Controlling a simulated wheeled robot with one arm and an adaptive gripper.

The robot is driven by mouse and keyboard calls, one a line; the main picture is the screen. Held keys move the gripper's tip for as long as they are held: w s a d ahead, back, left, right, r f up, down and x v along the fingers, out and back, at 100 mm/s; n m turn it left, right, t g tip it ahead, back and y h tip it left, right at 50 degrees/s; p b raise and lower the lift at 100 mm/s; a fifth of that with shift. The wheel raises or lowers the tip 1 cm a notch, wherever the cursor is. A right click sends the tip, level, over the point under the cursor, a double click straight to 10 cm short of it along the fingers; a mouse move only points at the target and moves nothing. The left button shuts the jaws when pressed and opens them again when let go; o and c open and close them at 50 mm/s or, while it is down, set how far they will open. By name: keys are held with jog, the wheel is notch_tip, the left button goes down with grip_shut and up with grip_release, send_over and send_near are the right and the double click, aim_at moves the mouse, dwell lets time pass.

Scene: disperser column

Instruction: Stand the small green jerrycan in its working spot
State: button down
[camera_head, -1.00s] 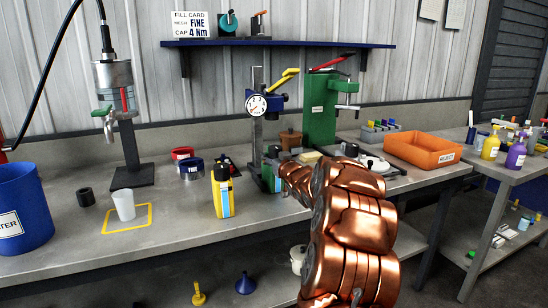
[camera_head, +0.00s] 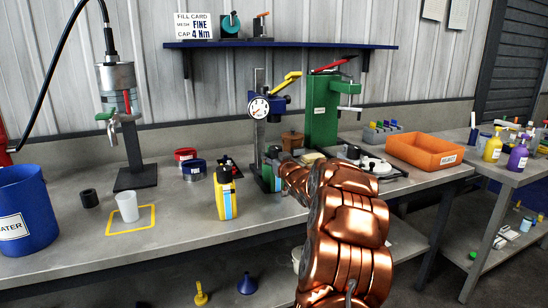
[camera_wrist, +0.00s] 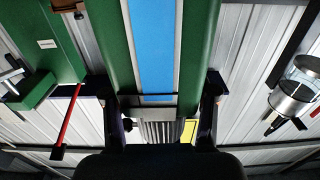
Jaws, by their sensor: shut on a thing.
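The small green jerrycan (camera_wrist: 118,40), with a blue stripe down its face, fills the middle of the wrist view. My gripper (camera_wrist: 160,108) is shut on it, one dark finger on each side. In the head view, part of the green jerrycan (camera_head: 277,184) shows at the foot of the gauge stand (camera_head: 259,140), just left of my copper arm. My arm hides the rest, and I cannot tell whether its base touches the bench. A yellow jerrycan (camera_head: 225,198) with a blue stripe stands to its left. A yellow outlined square (camera_head: 122,233) on the bench has a white cup (camera_head: 127,207) within it.
The dispenser column (camera_head: 135,160) stands at the back left, with a black ring (camera_head: 89,197) and a blue bucket (camera_head: 25,212) nearby. A green press (camera_head: 320,108) and an orange bin (camera_head: 424,150) stand to the right. The bench front between yellow square and yellow jerrycan is clear.

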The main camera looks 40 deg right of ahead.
jog(key=shift+w+d+r+p, duration=0.15)
jog(key=shift+w+p, duration=0.25)
jog(key=shift+w, duration=0.15)
jog(key=shift+c, duration=1.2)
grip_release()
jog(key=v, duration=1.2)
